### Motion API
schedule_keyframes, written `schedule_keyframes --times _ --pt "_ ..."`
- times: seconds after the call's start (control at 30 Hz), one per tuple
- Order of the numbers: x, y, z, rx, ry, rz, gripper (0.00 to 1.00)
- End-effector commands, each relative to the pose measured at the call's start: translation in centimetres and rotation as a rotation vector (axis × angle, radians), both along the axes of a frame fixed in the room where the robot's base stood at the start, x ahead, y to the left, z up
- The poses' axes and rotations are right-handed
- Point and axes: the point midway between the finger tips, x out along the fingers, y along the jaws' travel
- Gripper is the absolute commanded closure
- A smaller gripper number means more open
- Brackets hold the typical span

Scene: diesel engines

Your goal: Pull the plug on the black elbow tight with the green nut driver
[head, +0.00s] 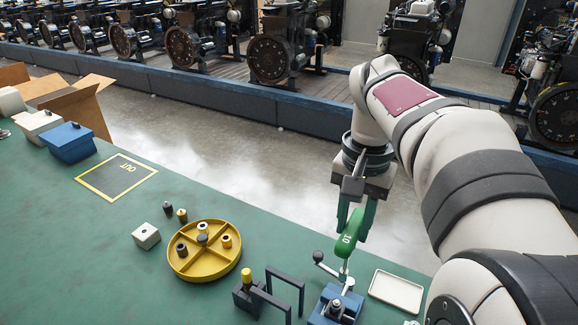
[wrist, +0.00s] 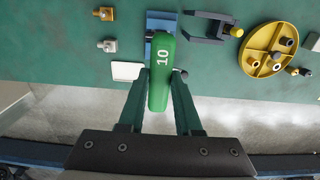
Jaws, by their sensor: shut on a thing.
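My gripper (head: 354,222) is shut on the green nut driver (head: 349,234), marked 10, with one finger on each side of its handle. The driver points down and slants toward the blue vise (head: 325,312) at the table's front. In the wrist view the green driver (wrist: 160,75) lies between my two fingers and covers much of the blue vise (wrist: 160,18). A small dark and grey fitting (head: 336,306) sits in the vise, below the driver's tip. I cannot tell whether the tip touches it, nor make out the black elbow and its plug clearly.
A black forked stand (head: 270,295) is left of the vise, and a white tray (head: 397,291) is right of it. A round yellow tray (head: 204,268) holds several small fittings. A pale block (head: 146,236), the OUT mat (head: 116,177) and a blue box (head: 70,143) lie farther left.

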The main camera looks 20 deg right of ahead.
Motion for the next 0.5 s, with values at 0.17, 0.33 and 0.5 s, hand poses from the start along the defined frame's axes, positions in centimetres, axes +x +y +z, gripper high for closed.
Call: schedule_keyframes --times 0.17,0.33,0.5 --pt "0.0 0.0 -1.5 0.001 0.001 0.000 1.00" --pt "0.0 0.1 -2.9 0.000 0.001 0.000 1.00" --pt "0.0 0.1 -4.2 0.001 0.001 -0.001 1.00"
